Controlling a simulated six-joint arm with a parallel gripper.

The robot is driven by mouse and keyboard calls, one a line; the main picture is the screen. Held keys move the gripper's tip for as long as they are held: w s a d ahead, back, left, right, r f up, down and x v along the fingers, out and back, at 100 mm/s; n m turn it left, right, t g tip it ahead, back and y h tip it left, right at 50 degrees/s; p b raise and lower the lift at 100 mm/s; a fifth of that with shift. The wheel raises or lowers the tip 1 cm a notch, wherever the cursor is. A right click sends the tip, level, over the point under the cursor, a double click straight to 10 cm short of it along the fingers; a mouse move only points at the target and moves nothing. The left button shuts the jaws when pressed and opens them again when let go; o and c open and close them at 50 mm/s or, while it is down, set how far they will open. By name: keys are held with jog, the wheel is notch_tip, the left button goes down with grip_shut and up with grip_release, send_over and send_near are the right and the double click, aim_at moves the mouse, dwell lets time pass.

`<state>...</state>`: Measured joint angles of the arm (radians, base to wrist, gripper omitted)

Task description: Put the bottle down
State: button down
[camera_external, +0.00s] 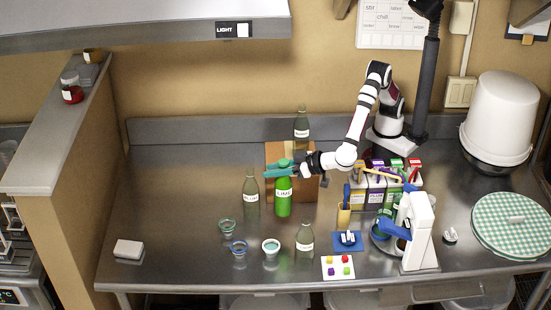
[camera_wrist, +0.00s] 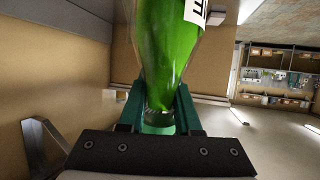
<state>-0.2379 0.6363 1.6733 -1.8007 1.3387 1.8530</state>
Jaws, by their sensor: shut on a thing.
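A bright green bottle with a white label (camera_external: 283,198) stands upright near the middle of the steel counter. My gripper (camera_external: 283,167) is shut on its neck from the right side. In the wrist view the green bottle (camera_wrist: 168,45) fills the middle, with its neck between the teal fingers of my gripper (camera_wrist: 160,118). Whether the bottle's base touches the counter or hangs just above it, I cannot tell.
A clear bottle (camera_external: 251,192) stands close on the left; another (camera_external: 305,240) stands in front right. A cardboard box (camera_external: 305,187) and a dark bottle (camera_external: 301,122) are behind. Labelled containers (camera_external: 375,188) stand right. The counter's left side is mostly clear.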

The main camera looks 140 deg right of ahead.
jog(key=shift+r, duration=0.55)
jog(key=shift+s+d+r, duration=0.1)
jog(key=shift+d+r, duration=0.15)
jog(key=shift+d, duration=0.1)
jog(key=s+d+r+m+g, duration=1.05)
jog(key=s+d+r, duration=0.65)
jog(key=s+r, duration=0.3)
notch_tip(320, 180, down, 18)
jog(key=shift+s+d+f+g+h, duration=0.15)
jog(key=shift+s+f+g+h, duration=0.1)
jog(key=shift+s+g+h, duration=0.15)
jog(key=shift+n, duration=0.25)
jog(key=c, duration=0.6)
grip_release()
jog(key=shift+f, duration=0.1)
